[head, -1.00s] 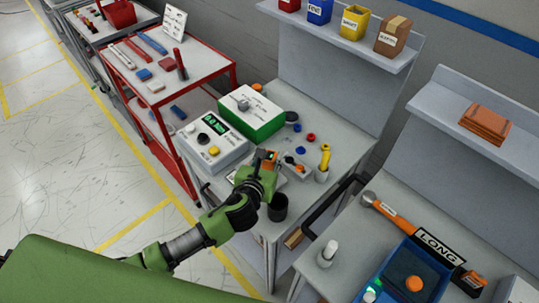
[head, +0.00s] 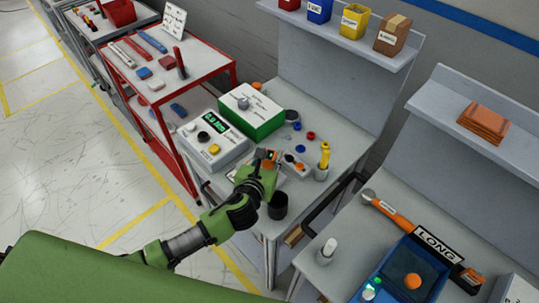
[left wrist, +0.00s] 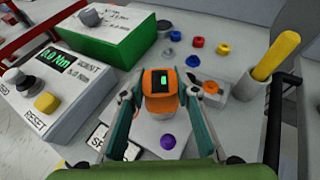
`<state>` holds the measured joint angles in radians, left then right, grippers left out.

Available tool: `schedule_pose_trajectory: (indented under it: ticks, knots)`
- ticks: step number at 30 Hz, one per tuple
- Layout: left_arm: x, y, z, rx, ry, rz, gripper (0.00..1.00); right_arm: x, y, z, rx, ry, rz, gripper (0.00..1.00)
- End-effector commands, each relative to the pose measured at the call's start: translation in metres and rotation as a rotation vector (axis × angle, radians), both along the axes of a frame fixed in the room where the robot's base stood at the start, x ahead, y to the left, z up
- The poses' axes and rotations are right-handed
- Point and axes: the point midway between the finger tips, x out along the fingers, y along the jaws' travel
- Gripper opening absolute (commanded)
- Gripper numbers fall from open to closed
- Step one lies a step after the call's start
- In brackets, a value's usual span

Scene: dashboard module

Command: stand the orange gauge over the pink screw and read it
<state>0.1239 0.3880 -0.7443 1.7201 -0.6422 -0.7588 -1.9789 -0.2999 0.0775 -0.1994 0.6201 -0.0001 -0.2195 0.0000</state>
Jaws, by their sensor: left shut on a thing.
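The orange gauge (left wrist: 160,92), with a dark display showing a small green readout, is between the fingers of my left gripper (left wrist: 160,82). In the head view my left gripper (head: 266,164) is shut on it above the front of the grey bench. A light plate lies below the gauge. A purple round piece (left wrist: 167,142) shows on it, on the near side of the gauge. I cannot make out a pink screw; the gauge and fingers hide part of the plate. Whether the gauge touches the plate is unclear. My right gripper is out of view.
A grey box with a green display (left wrist: 53,70) and a green-and-white box (left wrist: 105,30) stand left and behind. A holder with a yellow-handled tool (left wrist: 275,55) stands at right. Several coloured caps lie behind the gauge. A black cup (head: 278,206) stands near the bench front.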

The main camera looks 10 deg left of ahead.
Motion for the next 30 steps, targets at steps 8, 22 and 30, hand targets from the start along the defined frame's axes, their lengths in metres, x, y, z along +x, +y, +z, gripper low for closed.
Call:
schedule_pose_trajectory:
  ticks: [8, 22, 30]
  knots:
    - [0.0003, 0.0001, 0.0002, 0.001, -0.001, 0.000, 0.01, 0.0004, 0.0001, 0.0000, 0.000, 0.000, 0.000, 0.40]
    - [0.0003, 0.0002, -0.0023, 0.001, -0.001, 0.000, 0.01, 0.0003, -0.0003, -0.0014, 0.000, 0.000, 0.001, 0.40]
    - [0.0003, 0.0001, -0.0055, 0.001, -0.001, 0.000, 0.01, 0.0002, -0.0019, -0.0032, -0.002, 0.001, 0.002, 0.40]
